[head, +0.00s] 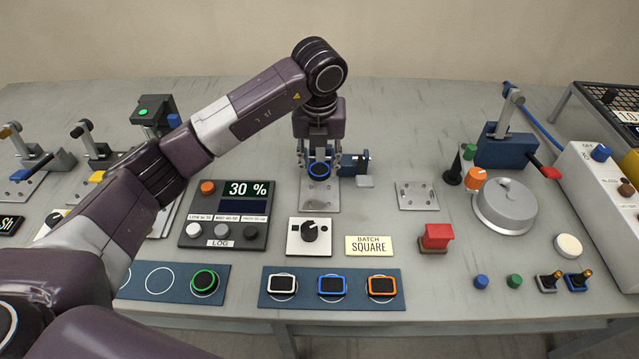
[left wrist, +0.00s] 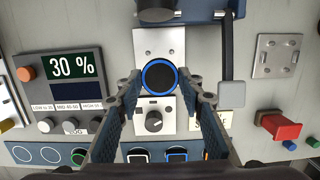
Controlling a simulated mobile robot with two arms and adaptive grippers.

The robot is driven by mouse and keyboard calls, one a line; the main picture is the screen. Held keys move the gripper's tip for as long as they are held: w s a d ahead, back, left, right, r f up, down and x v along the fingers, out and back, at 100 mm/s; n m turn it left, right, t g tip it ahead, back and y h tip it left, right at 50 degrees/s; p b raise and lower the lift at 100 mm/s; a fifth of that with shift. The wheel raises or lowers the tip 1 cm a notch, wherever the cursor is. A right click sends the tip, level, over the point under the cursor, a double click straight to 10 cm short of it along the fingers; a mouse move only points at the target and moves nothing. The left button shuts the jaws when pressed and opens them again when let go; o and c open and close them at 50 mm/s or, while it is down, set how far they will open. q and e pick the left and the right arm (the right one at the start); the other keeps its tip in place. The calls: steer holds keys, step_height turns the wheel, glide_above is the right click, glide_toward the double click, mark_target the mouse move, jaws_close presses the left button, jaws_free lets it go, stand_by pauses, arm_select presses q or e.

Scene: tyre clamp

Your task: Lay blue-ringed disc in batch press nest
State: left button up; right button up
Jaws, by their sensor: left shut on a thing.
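The blue-ringed disc (head: 319,170) is dark with a blue rim, and also shows in the left wrist view (left wrist: 160,77). My left gripper (head: 320,167) is shut on it, with a finger on either side. It is over a steel plate (head: 320,197) in front of a dark blue press body (head: 352,163). The plate also shows in the left wrist view (left wrist: 158,42). The gripper hides much of the press, and I cannot tell whether the disc touches the plate. My right gripper is not in view.
A dial box (head: 309,237) and a "BATCH SQUARE" sign (head: 369,246) stand in front. A display panel (head: 229,215) reads 30 %. A green-ringed disc (head: 204,282) lies on the left mat; the right mat (head: 405,297) holds three square pieces. A red block (head: 436,237) stands right.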

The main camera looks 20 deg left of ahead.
mark_target(319, 196)
arm_select(q)
step_height(319, 196, down, 8)
steer(key=shift+r+p, duration=0.15)
steer(key=shift+p, duration=0.65)
steer(key=shift+f, duration=0.2)
steer(key=shift+f, duration=0.2)
steer(key=o, duration=1.1)
steer(key=shift+r, duration=0.1)
steer(key=shift+o, duration=0.2)
